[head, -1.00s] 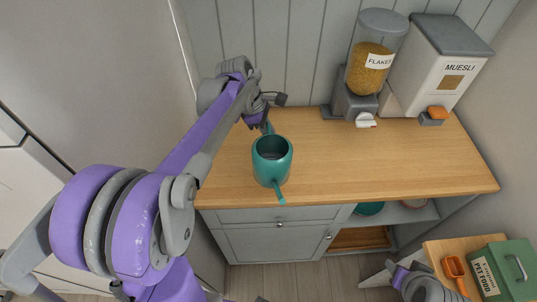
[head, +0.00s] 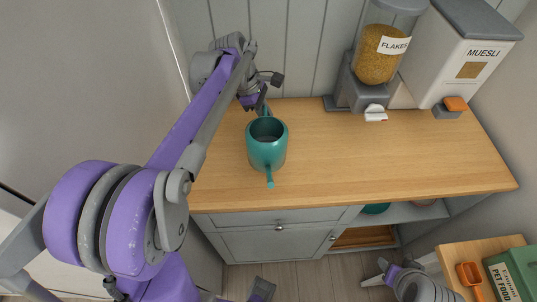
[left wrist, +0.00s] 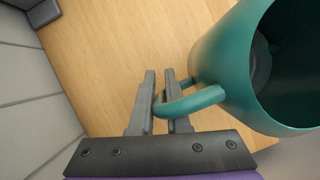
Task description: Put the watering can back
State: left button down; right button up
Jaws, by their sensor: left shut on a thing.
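The teal watering can (head: 262,155) is at the left part of the wooden worktop, upright, its spout toward the front edge. My left gripper (head: 262,103) is behind it and shut on its handle. In the left wrist view the fingers (left wrist: 160,77) close around the curved handle of the can (left wrist: 223,60), whose open top faces right. I cannot tell whether its base touches the worktop. My right gripper (head: 378,273) is low at the bottom right, away from the can; its fingers are unclear.
A flakes dispenser (head: 377,55) and a muesli bin (head: 465,50) stand at the back right, with an orange-topped block (head: 450,108) beside them. The worktop's middle (head: 390,155) is clear. A green pet food box (head: 515,275) and orange scoop (head: 468,273) are at lower right.

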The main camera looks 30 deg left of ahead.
pick_arm(q)
jog(key=f, duration=0.3)
jog(key=shift+w, duration=0.2)
jog(key=shift+f, duration=2.15)
jog(key=shift+s+f, duration=0.1)
jog(key=c, duration=1.3)
grip_release()
jog(key=shift+f, duration=0.15)
jog(key=shift+c, duration=0.2)
jog(key=o, duration=0.4)
jog(key=shift+o, duration=0.2)
jog(key=v, duration=1.2)
jog(key=shift+r, duration=0.25)
